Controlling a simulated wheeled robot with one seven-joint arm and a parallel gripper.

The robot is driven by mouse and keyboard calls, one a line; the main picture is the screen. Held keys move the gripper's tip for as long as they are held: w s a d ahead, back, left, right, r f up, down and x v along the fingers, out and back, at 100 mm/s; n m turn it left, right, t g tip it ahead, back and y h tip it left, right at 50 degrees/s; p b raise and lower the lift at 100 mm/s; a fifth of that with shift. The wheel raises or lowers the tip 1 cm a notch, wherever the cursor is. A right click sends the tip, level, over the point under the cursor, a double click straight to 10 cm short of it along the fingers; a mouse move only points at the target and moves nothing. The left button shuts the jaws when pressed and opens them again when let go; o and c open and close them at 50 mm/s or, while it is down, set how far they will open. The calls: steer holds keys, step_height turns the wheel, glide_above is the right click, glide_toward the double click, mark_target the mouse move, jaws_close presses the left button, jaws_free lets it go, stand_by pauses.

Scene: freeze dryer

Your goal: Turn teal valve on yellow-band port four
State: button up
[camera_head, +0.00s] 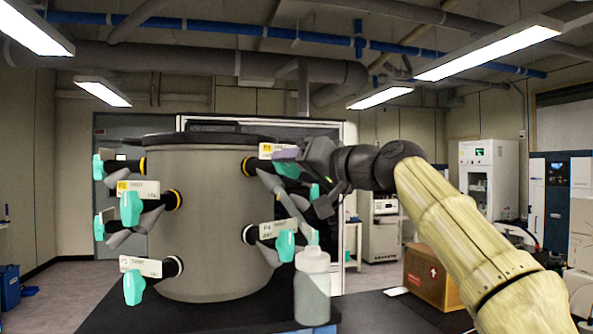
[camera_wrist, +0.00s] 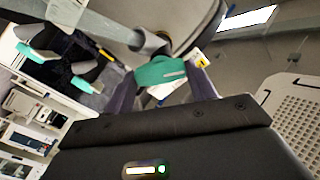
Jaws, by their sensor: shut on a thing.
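The grey drum (camera_head: 205,225) carries several side ports with teal valve handles. The upper right port has a yellow band (camera_head: 249,166) and a label with a yellow corner (camera_head: 266,150), partly hidden by my gripper; I cannot read its number surely. My gripper (camera_head: 286,160) is at this port, its fingers around the teal handle (camera_head: 288,169). In the wrist view the teal handle (camera_wrist: 160,72) sits crosswise between the two fingers (camera_wrist: 162,92), and my gripper is shut on it. The label's yellow corner (camera_wrist: 199,57) shows behind the right finger.
Below is another teal handle (camera_head: 286,246) on a black-banded port. More teal handles are on the drum's left, one (camera_head: 131,208) on a yellow-banded port. A capped bottle (camera_head: 312,287) stands close to the drum's right. A cardboard box (camera_head: 432,277) is farther right.

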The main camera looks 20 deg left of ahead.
steer(key=shift+w+f+n, duration=0.1)
steer(key=shift+f+n, duration=0.15)
steer(key=shift+n, duration=0.05)
steer(key=o, duration=0.8)
steer(key=shift+c, duration=0.2)
steer(key=shift+o, duration=1.1)
steer(key=shift+r, duration=0.15)
steer(key=shift+d, duration=0.15)
steer(key=b+v, duration=0.7)
steer(key=v, duration=1)
